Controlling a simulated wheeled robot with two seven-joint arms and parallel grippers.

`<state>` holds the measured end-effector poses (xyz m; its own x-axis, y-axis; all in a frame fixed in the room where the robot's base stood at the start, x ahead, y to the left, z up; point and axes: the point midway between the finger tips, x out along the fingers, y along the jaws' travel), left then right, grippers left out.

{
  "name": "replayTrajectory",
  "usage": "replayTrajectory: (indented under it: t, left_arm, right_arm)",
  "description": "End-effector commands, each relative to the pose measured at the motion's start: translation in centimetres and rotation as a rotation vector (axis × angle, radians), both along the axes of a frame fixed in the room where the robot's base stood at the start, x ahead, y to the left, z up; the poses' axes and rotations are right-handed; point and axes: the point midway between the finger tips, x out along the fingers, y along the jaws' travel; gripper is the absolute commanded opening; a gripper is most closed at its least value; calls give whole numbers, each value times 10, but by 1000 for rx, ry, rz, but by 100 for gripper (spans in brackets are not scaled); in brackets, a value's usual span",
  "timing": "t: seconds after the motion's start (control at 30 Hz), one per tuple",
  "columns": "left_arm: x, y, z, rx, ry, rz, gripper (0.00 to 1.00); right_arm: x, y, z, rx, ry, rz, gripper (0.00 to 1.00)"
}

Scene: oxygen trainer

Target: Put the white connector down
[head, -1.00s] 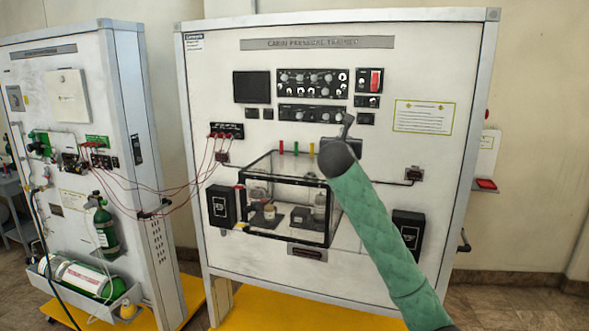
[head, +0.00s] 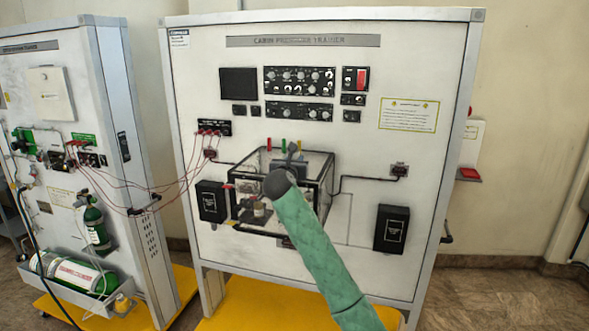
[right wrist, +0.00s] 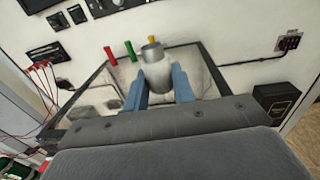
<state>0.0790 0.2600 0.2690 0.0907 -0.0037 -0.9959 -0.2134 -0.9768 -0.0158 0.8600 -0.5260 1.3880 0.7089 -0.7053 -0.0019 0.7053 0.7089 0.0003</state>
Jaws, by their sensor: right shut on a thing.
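In the head view my right gripper (head: 292,150) is small and dark, in front of the clear box on the cabin pressure trainer. The connector cannot be made out there. My left gripper is not in view.
The cabin pressure trainer panel (head: 370,60) stands ahead. Its clear box (head: 318,170) has red, green and yellow pegs behind it. Black boxes (head: 392,229) flank it. Red cables (head: 170,193) run to the oxygen trainer (head: 100,100) at left.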

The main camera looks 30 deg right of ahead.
Motion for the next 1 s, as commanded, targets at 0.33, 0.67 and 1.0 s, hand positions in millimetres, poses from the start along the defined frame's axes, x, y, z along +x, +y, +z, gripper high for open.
replayTrajectory:
  t: [0.33,0.67,1.0]
  left_arm:
    - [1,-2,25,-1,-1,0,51]
    - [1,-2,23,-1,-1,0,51]
    - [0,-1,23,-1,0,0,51]
  right_arm:
    - [0,0,-34,0,3,0,0]
    - [0,0,-37,-1,1,0,0]
    - [0,0,-38,-1,1,0,47]
